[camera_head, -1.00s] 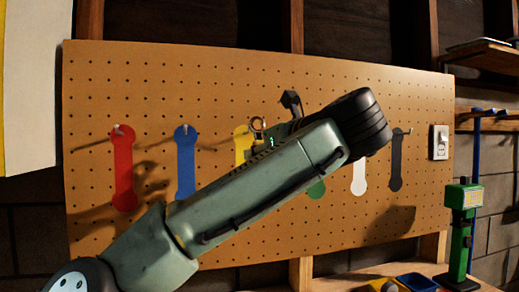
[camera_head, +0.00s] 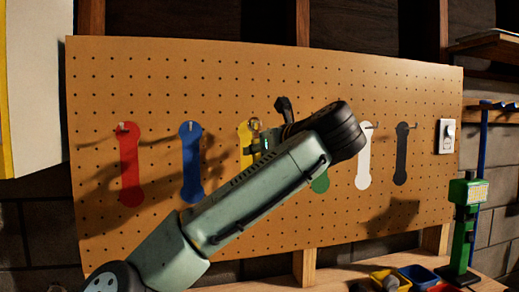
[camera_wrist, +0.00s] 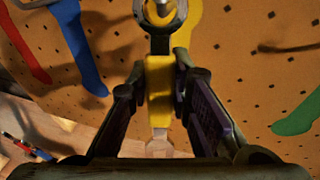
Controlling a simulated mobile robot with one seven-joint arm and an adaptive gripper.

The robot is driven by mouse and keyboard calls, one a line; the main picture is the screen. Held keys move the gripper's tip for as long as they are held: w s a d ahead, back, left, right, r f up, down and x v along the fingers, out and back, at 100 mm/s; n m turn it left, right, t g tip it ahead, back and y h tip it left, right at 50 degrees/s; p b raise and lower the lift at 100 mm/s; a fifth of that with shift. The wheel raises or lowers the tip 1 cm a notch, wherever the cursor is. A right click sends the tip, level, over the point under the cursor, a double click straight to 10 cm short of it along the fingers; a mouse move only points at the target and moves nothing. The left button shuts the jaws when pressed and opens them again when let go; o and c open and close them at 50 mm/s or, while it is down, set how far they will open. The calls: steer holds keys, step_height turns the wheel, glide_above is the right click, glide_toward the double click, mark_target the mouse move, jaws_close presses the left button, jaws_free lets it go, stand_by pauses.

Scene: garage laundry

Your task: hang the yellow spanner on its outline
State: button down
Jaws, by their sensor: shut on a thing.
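The yellow spanner (camera_wrist: 159,85) is between the two fingers of my gripper (camera_wrist: 160,112) in the wrist view. My gripper is shut on its yellow handle. Its metal ring end points to the top of the picture, in front of the yellow outline (camera_wrist: 190,22). I cannot tell whether a peg is through the ring. In the head view the yellow outline (camera_head: 245,143) is partly covered by my gripper (camera_head: 262,137), which is close to the board. Most of the spanner is hidden there.
The pegboard (camera_head: 130,70) also bears red (camera_head: 130,170), blue (camera_head: 191,165), green (camera_head: 320,183), white (camera_head: 364,160) and dark (camera_head: 401,157) outlines, several with pegs. A yellow bin (camera_head: 390,279) and a green tool (camera_head: 461,230) stand on the bench below right.

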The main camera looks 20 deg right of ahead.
steer(key=shift+w, duration=0.55)
steer(key=shift+w+f+p, duration=0.4)
steer(key=shift+w+f, duration=0.15)
steer(key=shift+f, duration=0.05)
steer(key=c, duration=1.4)
jaws_free()
